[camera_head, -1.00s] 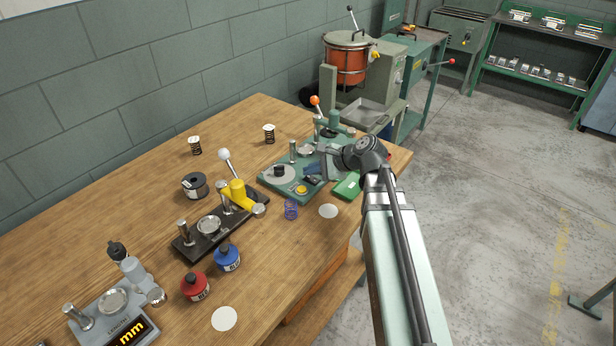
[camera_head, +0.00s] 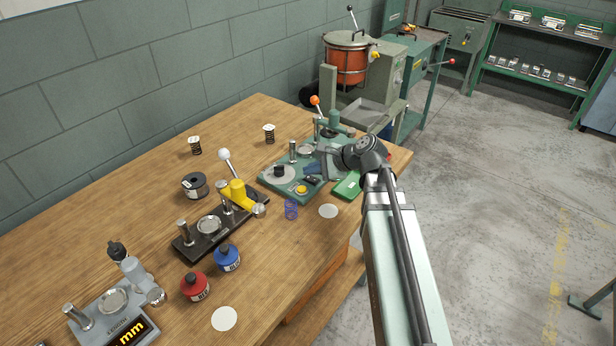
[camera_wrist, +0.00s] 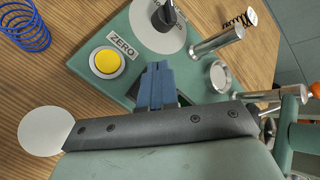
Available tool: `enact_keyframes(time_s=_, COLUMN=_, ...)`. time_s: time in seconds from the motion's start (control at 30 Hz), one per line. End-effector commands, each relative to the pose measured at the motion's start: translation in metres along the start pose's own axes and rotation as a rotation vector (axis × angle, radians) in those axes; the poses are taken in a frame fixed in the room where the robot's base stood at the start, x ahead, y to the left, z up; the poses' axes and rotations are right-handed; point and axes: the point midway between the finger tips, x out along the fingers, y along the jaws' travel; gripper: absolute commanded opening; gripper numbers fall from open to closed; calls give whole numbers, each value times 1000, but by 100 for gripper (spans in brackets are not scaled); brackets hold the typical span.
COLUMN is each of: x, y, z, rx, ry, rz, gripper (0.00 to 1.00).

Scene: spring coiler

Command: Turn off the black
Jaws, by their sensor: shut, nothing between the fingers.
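A black knob (camera_head: 279,171) stands on a round pale dial (camera_head: 276,178) on a green instrument base (camera_head: 272,189). In the wrist view the black knob (camera_wrist: 165,15) shows a white pointer line, and the dial's markings are partly cut off by the top edge. My gripper (camera_head: 312,169) is over the right part of the green base. Its blue fingers (camera_wrist: 157,86) are shut and empty in the wrist view, below the knob and apart from it. A yellow button (camera_wrist: 107,63) with a ZERO label lies left of the fingers.
Metal posts (camera_wrist: 218,41) and a lever with an orange ball (camera_head: 315,100) rise from the green instrument. A blue spring (camera_head: 291,209) and a white disc (camera_head: 328,211) lie near it.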

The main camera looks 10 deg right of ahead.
Motion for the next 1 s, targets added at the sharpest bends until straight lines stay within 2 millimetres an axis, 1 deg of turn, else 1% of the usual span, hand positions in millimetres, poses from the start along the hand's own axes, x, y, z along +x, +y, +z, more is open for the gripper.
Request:
enact_keyframes(time_s=0.2, x=-6, y=-4, z=4, rx=0, ry=0, rz=0, gripper=0)
enact_keyframes(time_s=0.63, x=-8, y=-6, z=6, rx=0, ry=0, rz=0, gripper=0)
enact_keyframes(time_s=1.0, x=-27, y=-20, z=20, rx=-1, ry=0, rz=-1, gripper=0)
